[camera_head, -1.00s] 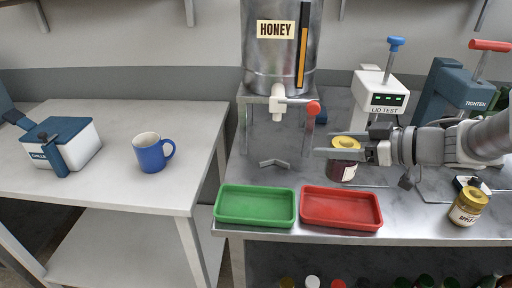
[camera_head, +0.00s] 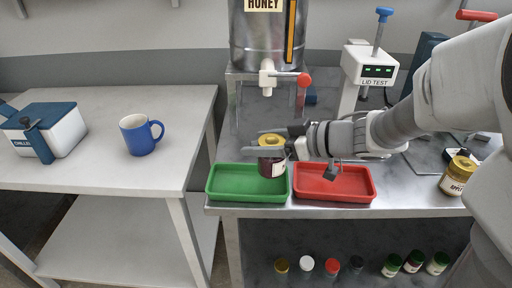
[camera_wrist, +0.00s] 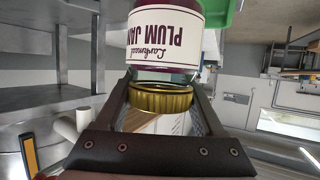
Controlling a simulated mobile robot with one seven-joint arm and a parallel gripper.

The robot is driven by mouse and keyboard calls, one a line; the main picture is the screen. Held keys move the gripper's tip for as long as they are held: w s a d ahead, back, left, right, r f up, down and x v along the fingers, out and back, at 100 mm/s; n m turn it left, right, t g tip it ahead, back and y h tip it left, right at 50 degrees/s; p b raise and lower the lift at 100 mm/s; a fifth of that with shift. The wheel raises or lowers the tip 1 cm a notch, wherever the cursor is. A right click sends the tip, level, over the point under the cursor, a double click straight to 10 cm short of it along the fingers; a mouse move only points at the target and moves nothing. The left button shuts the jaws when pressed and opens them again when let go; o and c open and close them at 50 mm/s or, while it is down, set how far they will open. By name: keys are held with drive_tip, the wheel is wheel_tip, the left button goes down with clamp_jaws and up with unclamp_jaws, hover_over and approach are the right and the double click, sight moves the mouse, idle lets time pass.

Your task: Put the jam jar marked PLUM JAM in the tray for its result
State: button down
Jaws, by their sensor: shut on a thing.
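The jam jar (camera_head: 271,165) has dark contents, a gold lid and a white label. In the wrist view the jar (camera_wrist: 165,30) shows PLUM JAM upside down. My gripper (camera_head: 264,142) is shut around its lid and holds it upright at the right end of the green tray (camera_head: 228,197). I cannot tell whether its base touches the tray floor. The red tray (camera_head: 340,197) lies right beside the green one, under my wrist, and looks empty. The lid tester (camera_head: 372,70), labelled LID TEST, shows green lights.
A steel honey tank (camera_head: 262,45) with a red-handled tap (camera_head: 303,80) stands behind the trays. Another gold-lidded jar (camera_head: 457,175) stands at the right. A blue mug (camera_head: 140,138) and a chiller box (camera_head: 50,133) are on the left table. Several jars sit on the shelf below.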

drive_tip(key=shift+a+f+b, duration=0.25)
drive_tip(key=shift+f+b, duration=0.35)
drive_tip(key=shift+f, duration=0.5)
drive_tip(key=shift+a+f+b, duration=0.2)
drive_tip(key=shift+f+b, duration=0.35)
drive_tip(key=shift+f, duration=0.55)
drive_tip(key=shift+f, duration=0.15)
